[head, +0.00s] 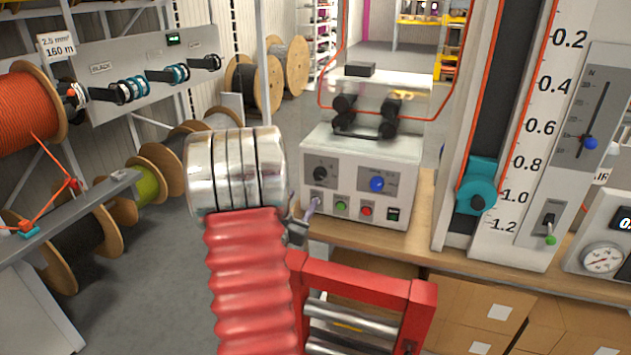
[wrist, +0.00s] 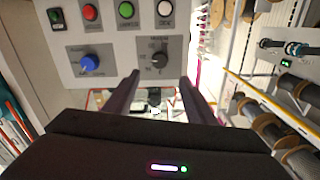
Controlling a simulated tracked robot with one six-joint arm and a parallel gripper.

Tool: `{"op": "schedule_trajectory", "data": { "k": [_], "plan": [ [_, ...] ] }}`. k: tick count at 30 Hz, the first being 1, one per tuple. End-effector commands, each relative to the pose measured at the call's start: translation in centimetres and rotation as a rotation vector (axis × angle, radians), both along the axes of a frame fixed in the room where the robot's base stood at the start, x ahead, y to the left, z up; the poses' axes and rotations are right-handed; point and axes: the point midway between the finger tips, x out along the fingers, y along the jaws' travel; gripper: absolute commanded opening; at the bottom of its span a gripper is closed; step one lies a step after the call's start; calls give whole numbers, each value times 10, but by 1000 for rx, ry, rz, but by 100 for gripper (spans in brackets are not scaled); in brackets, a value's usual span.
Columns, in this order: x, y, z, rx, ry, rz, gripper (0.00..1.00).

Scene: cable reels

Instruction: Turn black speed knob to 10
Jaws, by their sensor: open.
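The black speed knob (head: 320,174) sits on the left of the grey control box (head: 355,203), on a dark grey label plate. The blue knob (head: 377,184) is to its right. In the wrist view, the picture is turned over: the black knob (wrist: 158,60) shows right of the blue knob (wrist: 90,63). My gripper (wrist: 159,79) is open, its two dark fingers pointing toward the panel. The black knob appears between and just beyond the fingertips. I see no contact. In the head view my silver and red arm hides most of the gripper.
Below the knobs are a green button (head: 341,206), a red button (head: 366,211) and a small switch. Black rollers (head: 362,115) stand on the box. A teal slider (head: 478,188) on a scale is at right. Cable reels (head: 30,105) fill the left.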

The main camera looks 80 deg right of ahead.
Motion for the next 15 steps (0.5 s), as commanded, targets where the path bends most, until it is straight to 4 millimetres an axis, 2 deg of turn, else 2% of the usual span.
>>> {"op": "schedule_trajectory", "data": {
  "k": [5,15],
  "plan": [
    [-2,-13,0,0,-1,-1,50],
    [-6,-63,0,0,-2,-1,50]
  ]
}}
